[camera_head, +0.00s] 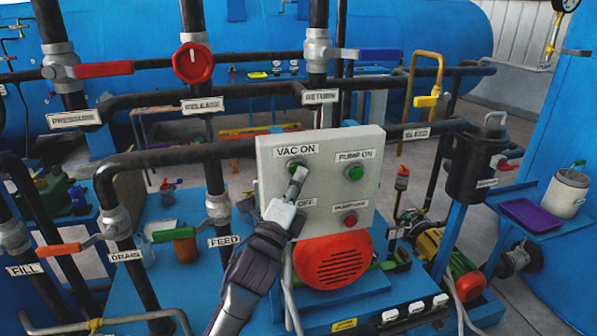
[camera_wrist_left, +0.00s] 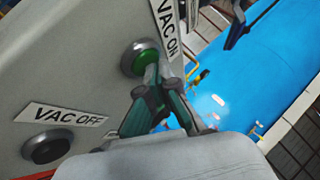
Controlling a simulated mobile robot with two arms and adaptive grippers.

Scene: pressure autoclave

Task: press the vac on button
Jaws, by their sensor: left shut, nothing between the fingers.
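The green vac on button (camera_head: 293,164) sits under the VAC ON label on the upper left of the grey control panel (camera_head: 272,152). My left gripper (camera_head: 299,174) is shut and empty, with its fingertips right at the button and covering part of it. In the left wrist view the green button (camera_wrist_left: 141,57) sits in a silver ring, and the shut fingertips (camera_wrist_left: 152,74) overlap its lower right edge. I cannot tell whether they touch it or whether it is pressed in. My right gripper is not in view.
The green PUMP ON button (camera_head: 357,174) and a red button (camera_head: 350,220) are on the panel's right side. A dark VAC OFF button (camera_wrist_left: 47,147) shows in the left wrist view. Pipes with a red lever (camera_head: 104,69) stand at left. An orange motor cover (camera_head: 333,262) is below.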

